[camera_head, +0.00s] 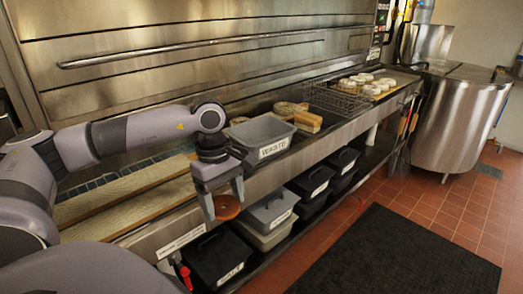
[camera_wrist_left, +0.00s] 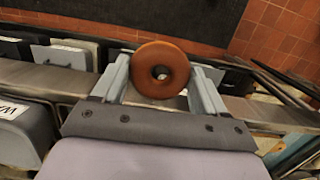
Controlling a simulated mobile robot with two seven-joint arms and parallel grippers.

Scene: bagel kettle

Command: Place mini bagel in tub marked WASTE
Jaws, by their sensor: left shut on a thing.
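The mini bagel (camera_head: 227,207) is a brown ring. My left gripper (camera_head: 224,203) is shut on it and holds it in the air in front of the shelf's front edge. In the left wrist view the bagel (camera_wrist_left: 160,70) sits between the two fingers, its hole facing the camera. The grey tub marked WASTE (camera_head: 262,139) stands on the shelf, behind and to the right of the gripper in the head view. Part of its label also shows on the tub (camera_wrist_left: 22,130) at the left edge of the wrist view. My right gripper does not show.
Lidded bins, one grey (camera_head: 270,211) and one black marked SALT (camera_head: 216,262), stand on the lower shelf. A wire basket (camera_head: 335,97) and round pale items (camera_head: 368,82) are further along the counter. A black mat (camera_head: 395,255) lies on the tiled floor.

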